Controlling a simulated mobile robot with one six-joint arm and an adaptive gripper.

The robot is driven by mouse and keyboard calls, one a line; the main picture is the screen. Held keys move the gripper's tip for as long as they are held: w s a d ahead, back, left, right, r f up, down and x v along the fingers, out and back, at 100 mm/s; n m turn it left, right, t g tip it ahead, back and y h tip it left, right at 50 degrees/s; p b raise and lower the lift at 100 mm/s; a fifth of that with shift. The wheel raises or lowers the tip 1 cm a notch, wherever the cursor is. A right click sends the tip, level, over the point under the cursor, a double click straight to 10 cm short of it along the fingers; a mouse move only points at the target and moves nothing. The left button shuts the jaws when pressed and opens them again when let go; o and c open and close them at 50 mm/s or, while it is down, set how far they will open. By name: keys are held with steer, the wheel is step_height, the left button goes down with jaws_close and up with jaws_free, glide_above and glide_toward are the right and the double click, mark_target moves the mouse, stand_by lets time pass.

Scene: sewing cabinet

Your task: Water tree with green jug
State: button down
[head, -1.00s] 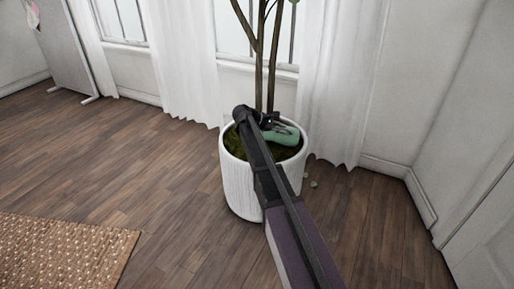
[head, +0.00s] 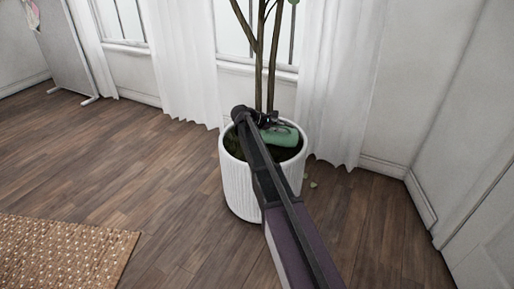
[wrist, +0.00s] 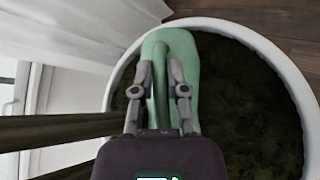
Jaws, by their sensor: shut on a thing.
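The green jug (head: 281,136) is over the soil inside the white ribbed pot, tilted onto its side in the head view. My gripper (head: 262,121) is shut on it. In the wrist view my gripper's fingers (wrist: 158,92) close around part of the green jug (wrist: 170,45), which covers some of the pot's rim. The tree (head: 272,60) rises from the white pot (head: 238,185) close behind my gripper; its trunks (wrist: 60,130) show at the left in the wrist view. Dark mossy soil (wrist: 250,105) fills the pot. I cannot see any water flowing.
White curtains (head: 335,90) and a window (head: 125,20) stand behind the pot. A woven rug (head: 65,255) lies at the lower left. A board on a stand (head: 72,50) is at the upper left. The wood floor left of the pot is clear.

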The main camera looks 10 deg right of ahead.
steer(key=shift+w, duration=0.25)
steer(key=shift+f, duration=0.1)
steer(key=shift+d+y+p, duration=0.35)
steer(key=shift+y+p, duration=0.55)
steer(key=shift+p, duration=0.1)
steer(key=shift+s+d+r+y+p, duration=0.1)
steer(key=shift+d+r+y+p, duration=0.4)
steer(key=shift+p, duration=0.65)
steer(key=shift+d+f+y+p, duration=0.1)
steer(key=shift+f+y+p, duration=0.05)
steer(key=shift+y+p, duration=0.15)
steer(key=shift+f, duration=0.15)
steer(key=shift+s, duration=0.1)
